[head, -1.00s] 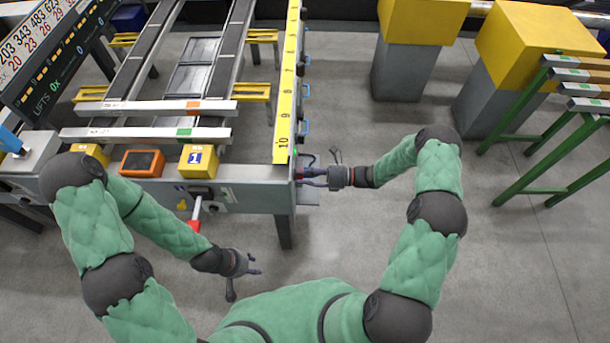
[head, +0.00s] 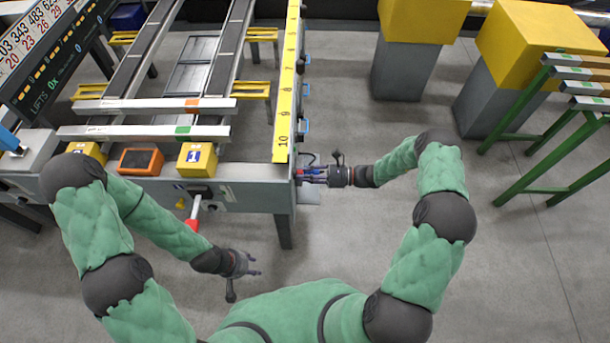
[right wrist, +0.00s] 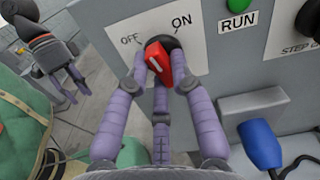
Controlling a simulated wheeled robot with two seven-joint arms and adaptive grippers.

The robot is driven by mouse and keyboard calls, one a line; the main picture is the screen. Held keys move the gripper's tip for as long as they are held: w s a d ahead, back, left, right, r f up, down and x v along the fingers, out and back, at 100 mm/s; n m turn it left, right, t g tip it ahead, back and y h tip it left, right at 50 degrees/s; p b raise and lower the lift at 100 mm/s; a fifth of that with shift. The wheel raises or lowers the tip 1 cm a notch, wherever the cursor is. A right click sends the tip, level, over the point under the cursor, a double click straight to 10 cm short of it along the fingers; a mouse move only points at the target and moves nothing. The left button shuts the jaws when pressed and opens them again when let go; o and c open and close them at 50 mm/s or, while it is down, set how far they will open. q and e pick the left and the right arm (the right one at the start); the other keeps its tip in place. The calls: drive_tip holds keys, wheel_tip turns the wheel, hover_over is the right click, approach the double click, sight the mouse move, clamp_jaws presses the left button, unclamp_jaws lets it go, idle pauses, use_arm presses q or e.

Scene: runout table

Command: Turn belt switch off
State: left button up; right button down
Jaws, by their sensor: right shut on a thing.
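The red belt switch (right wrist: 165,62) is a rotary knob on a white plate (right wrist: 205,50) marked OFF and ON in the right wrist view. Its upper end leans toward the upper left, nearer the OFF side; its exact setting is hard to tell. My right gripper (right wrist: 165,80) is shut on the knob, with its purple fingers around it. In the head view the right gripper (head: 312,175) is at the table's right end face and the knob is mostly hidden. My left gripper (head: 253,264) is open and empty over the floor, clear of the table.
A blue plug-like part (right wrist: 260,143) with a cable is close to the right of my fingers. In the head view, a red-handled lever (head: 193,220) hangs at the table front.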

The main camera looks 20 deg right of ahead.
drive_tip(key=n+b, duration=0.1)
drive_tip(key=n, duration=0.5)
drive_tip(key=shift+w+f, duration=0.1)
idle(0.5)
drive_tip(key=c, duration=1.1)
unclamp_jaws()
drive_tip(key=shift+o, duration=0.2)
drive_tip(key=shift+d, duration=0.1)
drive_tip(key=v, duration=1.2)
